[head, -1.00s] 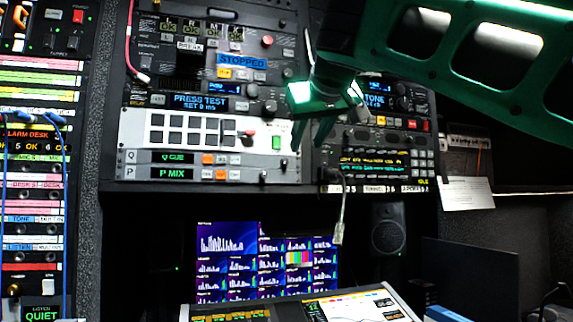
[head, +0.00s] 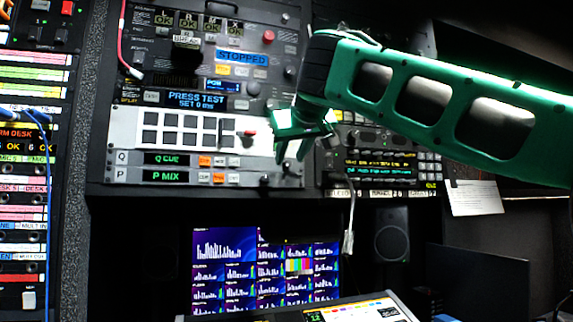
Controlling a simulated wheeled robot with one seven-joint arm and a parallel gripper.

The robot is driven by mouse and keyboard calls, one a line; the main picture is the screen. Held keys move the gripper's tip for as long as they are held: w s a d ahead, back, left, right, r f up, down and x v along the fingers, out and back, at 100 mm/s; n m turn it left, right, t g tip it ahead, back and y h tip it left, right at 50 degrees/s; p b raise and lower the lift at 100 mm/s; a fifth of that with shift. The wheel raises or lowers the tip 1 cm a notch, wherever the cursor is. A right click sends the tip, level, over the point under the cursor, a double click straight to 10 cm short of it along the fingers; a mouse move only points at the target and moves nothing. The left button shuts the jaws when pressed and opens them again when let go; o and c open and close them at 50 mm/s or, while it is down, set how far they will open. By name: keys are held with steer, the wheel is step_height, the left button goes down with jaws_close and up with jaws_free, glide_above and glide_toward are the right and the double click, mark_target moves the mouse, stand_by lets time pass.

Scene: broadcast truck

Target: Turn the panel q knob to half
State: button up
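The panel Q strip (head: 190,159) carries a green "Q CUE" display (head: 166,159) with an orange and pale buttons to its right. The right end of this strip, where its knob showed earlier, is now covered by my gripper, so I cannot see the knob's setting. My gripper (head: 291,154) is at that right end, fingers pointing down. The two fingers look apart, with nothing visible between them. I cannot tell whether a finger touches the knob.
The similar panel P strip (head: 135,176) lies just below, with a small dark knob (head: 265,181) at its right. A white panel of dark square keys (head: 188,129) with a red-tipped lever (head: 248,133) sits just above. A cable (head: 349,225) hangs right of my gripper.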

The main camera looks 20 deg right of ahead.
steer(key=shift+x, duration=1.05)
jaws_close()
steer(key=shift+d, duration=0.1)
